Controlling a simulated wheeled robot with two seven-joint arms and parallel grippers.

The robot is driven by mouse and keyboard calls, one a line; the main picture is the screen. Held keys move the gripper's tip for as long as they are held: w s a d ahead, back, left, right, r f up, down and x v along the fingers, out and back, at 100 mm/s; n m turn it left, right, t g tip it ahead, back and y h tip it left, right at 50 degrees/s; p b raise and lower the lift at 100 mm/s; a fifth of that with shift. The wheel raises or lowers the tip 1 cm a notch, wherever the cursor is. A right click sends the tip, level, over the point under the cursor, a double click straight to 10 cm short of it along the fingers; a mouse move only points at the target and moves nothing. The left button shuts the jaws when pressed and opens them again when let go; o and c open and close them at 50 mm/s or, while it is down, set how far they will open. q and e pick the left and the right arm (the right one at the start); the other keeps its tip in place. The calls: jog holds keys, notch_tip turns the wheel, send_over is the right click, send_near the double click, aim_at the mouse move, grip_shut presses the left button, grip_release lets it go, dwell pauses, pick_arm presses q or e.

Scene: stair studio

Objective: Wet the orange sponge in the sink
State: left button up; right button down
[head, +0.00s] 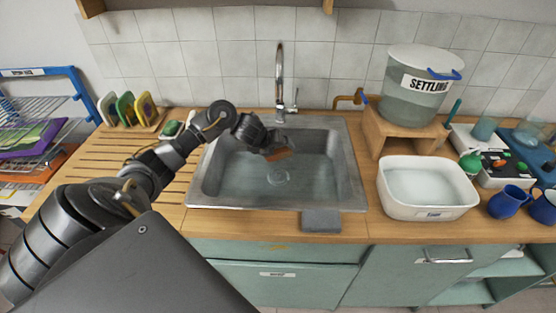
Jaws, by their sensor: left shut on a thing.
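The orange sponge (278,154) shows as a small orange-brown patch at the tip of my left gripper (273,146). My left gripper is shut on it and holds it inside the sink (352,185), over the back middle of the basin. The gripper hides most of the sponge. The sink is grey metal, and I cannot tell how deep any water in it is. The chrome tap (280,80) stands behind the basin, just above and behind the gripper. My right gripper is not in view.
Right of the sink are a white tub (428,210) and a "SETTLING" bucket (414,95) on a wooden stand with a brass tap (350,98). Left are a slatted wooden drainboard (110,172) and upright colored sponges (125,108).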

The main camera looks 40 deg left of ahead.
pick_arm(q)
jog(key=shift+r+p, duration=1.7)
jog(key=shift+r, duration=0.45)
dwell(0.5)
notch_tip(320, 180, up, 4)
jog(key=p, duration=0.3)
jog(key=shift+r+p, duration=0.1)
jog(key=shift+p, duration=0.3)
jog(key=shift+d, duration=0.1)
dwell(0.3)
jog(key=s+d+r+m+g+h+b, duration=0.1)
jog(key=s+d+m+h+b, duration=0.1)
jog(key=d, duration=0.5)
jog(key=s+d+r+m+g+h+b, duration=0.1)
jog(key=s+d+m+h+b, duration=0.1)
jog(key=s+d+m, duration=0.3)
jog(key=s+d+r+m+g+h+b, duration=0.1)
jog(key=s+d+m+h+b, duration=0.1)
jog(key=s+d, duration=0.4)
jog(key=shift+s+d+m, duration=0.4)
jog(key=shift+d+m, duration=0.5)
jog(key=shift+d, duration=1.85)
